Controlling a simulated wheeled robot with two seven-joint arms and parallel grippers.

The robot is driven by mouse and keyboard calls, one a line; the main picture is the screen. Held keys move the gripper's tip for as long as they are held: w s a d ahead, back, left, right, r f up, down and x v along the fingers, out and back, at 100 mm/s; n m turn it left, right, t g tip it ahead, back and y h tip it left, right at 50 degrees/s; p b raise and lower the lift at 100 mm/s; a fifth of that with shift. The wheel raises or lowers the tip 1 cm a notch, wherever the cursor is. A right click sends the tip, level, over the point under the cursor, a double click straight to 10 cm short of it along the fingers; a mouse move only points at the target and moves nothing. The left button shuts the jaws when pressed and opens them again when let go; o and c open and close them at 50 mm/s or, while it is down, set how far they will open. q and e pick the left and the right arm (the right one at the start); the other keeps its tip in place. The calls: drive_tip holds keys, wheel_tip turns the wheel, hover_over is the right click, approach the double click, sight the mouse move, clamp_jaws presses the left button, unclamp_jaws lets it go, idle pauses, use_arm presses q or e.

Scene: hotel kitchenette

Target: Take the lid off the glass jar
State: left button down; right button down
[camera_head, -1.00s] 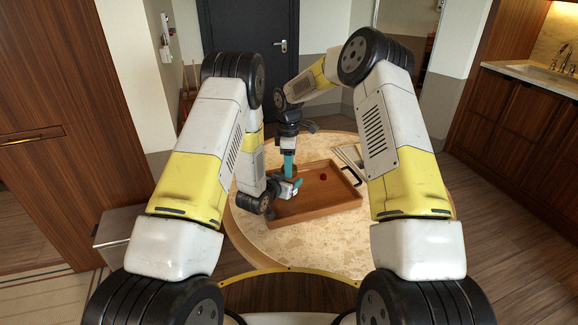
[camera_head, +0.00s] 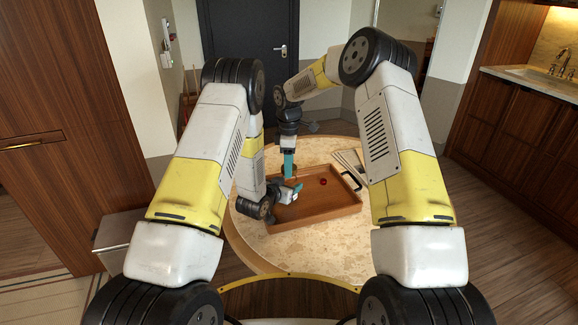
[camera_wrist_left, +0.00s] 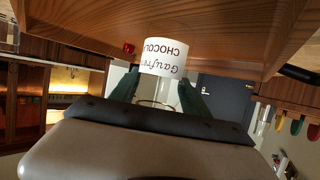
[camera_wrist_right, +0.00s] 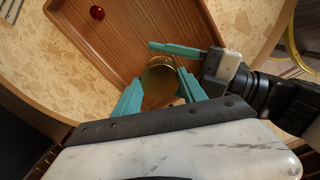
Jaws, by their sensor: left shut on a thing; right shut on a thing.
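The glass jar (camera_wrist_left: 165,57), with a white label reading "Gaufre" and "CHOCO", stands between the fingers of my left gripper (camera_wrist_left: 160,95), which is shut on it from the side. The picture is upside down there. In the head view, my left gripper (camera_head: 291,191) is low over the wooden tray. My right gripper (camera_head: 289,172) points down just above it. In the right wrist view, the round gold lid (camera_wrist_right: 158,78) is between the fingers of my right gripper (camera_wrist_right: 160,95), shut on it. The lid hides the jar below. Any gap between lid and jar is unclear.
The brown wooden tray (camera_head: 335,210) with dark handles lies on a round stone-topped table (camera_head: 340,250). A small red thing (camera_head: 323,181) is in the tray. Light flat items (camera_head: 350,160) lie behind the tray at right. The tray's right part is mostly clear.

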drive_tip(key=shift+r, duration=2.05)
use_arm(q)
drive_tip(key=shift+c, duration=2.2)
unclamp_jaws()
